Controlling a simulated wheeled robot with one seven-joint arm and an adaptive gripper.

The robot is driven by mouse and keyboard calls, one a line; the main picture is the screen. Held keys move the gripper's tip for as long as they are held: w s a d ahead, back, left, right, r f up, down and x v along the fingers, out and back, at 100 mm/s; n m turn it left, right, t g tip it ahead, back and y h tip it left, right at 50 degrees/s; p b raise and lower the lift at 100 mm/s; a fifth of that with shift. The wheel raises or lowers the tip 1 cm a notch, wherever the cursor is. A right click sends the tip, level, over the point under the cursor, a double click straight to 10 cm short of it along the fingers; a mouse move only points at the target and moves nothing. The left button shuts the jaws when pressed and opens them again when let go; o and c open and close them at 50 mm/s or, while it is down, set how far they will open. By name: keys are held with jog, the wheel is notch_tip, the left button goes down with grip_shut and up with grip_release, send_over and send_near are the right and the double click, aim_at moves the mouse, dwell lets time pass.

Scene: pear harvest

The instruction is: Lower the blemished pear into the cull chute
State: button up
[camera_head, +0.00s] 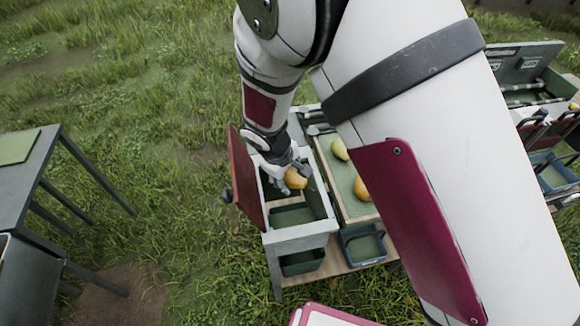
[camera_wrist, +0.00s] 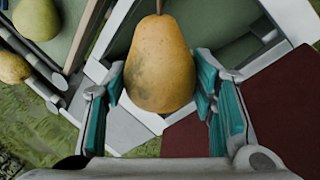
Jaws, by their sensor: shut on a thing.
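The blemished pear (camera_wrist: 160,68) is yellow-orange with a greyish dark patch on its lower left side. My gripper (camera_wrist: 160,90) is shut on it, one teal-padded finger on each side, with the stem pointing away from the wrist. In the head view the pear (camera_head: 296,179) hangs from my gripper (camera_head: 284,172) over the opening of the cull chute (camera_head: 299,237), a grey-white framed box with a green inside. Its dark red lid (camera_head: 247,180) stands open at the left. How far the pear is below the rim cannot be told.
A tray (camera_head: 331,176) beside the chute holds a green pear (camera_head: 340,149) and an orange-yellow pear (camera_head: 361,188). A small dark bin (camera_head: 363,245) stands in front of it. A grey table (camera_head: 22,180) is at the left, with grass between.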

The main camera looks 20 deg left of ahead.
notch_tip(320, 180, down, 8)
jog(key=b, duration=0.1)
dwell(0.6)
jog(key=o, duration=1.3)
jog(key=shift+o, duration=0.2)
jog(key=v, duration=1.2)
